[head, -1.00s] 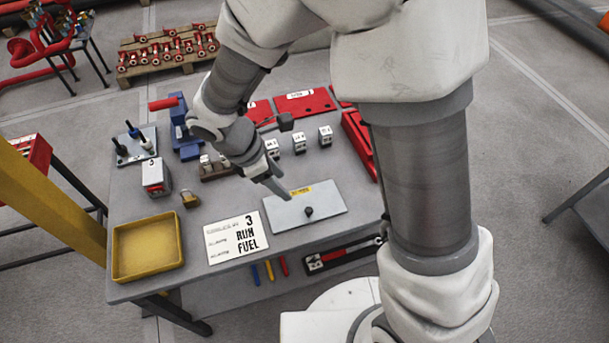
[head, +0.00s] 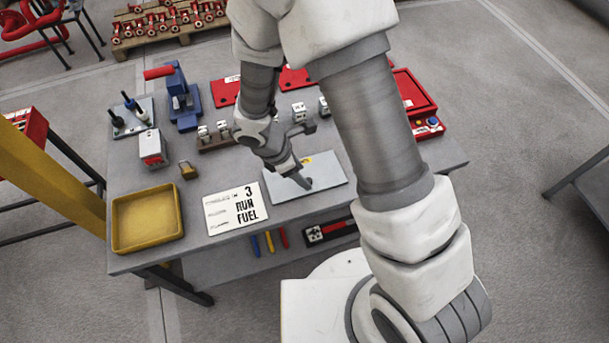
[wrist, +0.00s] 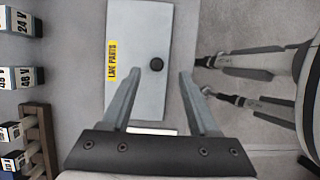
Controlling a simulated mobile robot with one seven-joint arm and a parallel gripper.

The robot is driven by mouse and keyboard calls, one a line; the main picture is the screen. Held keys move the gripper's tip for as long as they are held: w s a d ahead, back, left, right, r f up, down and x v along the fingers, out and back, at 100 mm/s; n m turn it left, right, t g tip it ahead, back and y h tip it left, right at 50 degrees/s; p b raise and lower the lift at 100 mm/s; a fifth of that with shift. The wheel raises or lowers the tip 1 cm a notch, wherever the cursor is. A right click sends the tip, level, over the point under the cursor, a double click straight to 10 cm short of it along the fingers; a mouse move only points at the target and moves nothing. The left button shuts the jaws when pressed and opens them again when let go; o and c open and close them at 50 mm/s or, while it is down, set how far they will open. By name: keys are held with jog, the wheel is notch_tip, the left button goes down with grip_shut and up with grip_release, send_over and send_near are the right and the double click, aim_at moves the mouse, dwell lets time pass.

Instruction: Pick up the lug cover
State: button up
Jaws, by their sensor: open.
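The lug cover (head: 332,172) is a flat light-grey plate with a yellow label and a black knob, lying on the grey bench near its front edge. In the head view my gripper hides its knob and part of its label. In the wrist view the cover (wrist: 142,30) shows its label and its round black knob (wrist: 156,64). My gripper (head: 308,184) is open and points down over the cover. In the wrist view the gripper (wrist: 160,73) has its fingertips on either side of the knob, apart from it. The exact height above the cover is unclear.
A yellow tray (head: 147,221), a white RUN FUEL card (head: 235,208) and a brass padlock (head: 187,170) lie to the left. A red box (head: 412,92) is at the back right.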

aim_at(309, 180)
jog(key=shift+w+x, duration=0.2)
jog(key=shift+x, duration=2.1)
grip_shut()
